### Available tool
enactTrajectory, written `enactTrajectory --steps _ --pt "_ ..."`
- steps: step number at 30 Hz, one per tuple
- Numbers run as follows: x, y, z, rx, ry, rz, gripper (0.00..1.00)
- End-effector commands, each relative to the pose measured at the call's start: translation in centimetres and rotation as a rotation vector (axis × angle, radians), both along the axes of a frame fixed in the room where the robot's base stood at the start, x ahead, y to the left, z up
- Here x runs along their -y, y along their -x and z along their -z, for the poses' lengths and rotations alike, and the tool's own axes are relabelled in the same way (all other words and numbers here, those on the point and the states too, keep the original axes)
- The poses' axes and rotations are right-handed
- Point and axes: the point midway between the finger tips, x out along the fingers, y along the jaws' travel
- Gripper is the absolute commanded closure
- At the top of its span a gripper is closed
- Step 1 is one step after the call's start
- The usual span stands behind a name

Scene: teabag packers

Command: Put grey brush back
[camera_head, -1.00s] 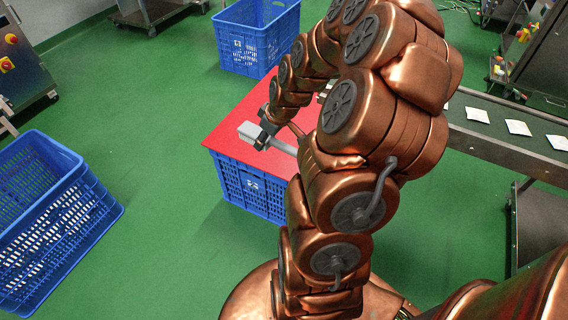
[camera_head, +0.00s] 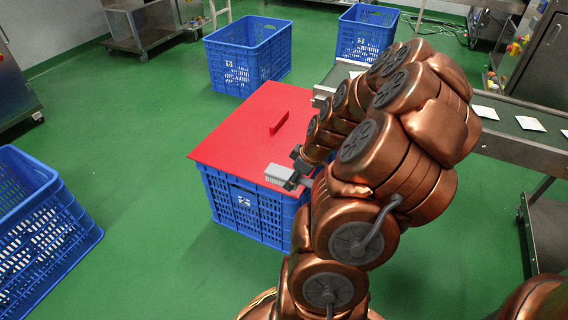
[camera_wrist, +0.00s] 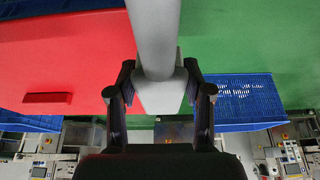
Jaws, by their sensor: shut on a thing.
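The grey brush (camera_head: 281,174) is held by my gripper (camera_head: 298,170) near the front right edge of the red lid. In the head view its pale block-like end points left, and the arm hides the rest. In the wrist view the grey brush (camera_wrist: 153,35) runs up from between the fingers of my gripper (camera_wrist: 160,92), which is shut on it. The red lid (camera_head: 233,136) covers a blue crate (camera_head: 246,210) and has a raised red handle (camera_head: 279,122). I cannot tell whether the brush touches the lid.
Open blue crates stand at left (camera_head: 40,225), at the back (camera_head: 246,60) and farther back right (camera_head: 366,38). A conveyor (camera_head: 515,138) with white packets runs along the right. The green floor between the crates is clear.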

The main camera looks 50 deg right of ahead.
Motion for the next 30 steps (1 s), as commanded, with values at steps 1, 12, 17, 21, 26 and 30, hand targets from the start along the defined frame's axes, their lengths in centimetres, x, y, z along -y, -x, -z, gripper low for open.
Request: enactTrajectory --steps 1,12,17,21,26,30 --pt "0.7 -0.8 0.3 0.002 0.003 0.002 0.82" --pt "4.2 -5.3 0.8 0.002 0.004 0.003 0.82" --pt "5.6 -7.1 1.1 0.001 0.003 0.001 0.82" --pt "6.7 -8.5 1.2 0.001 0.004 0.002 0.82" --pt "7.6 -9.7 1.4 -0.001 0.000 0.002 0.82" --pt "8.0 -10.1 1.3 0.000 0.001 0.002 0.82"
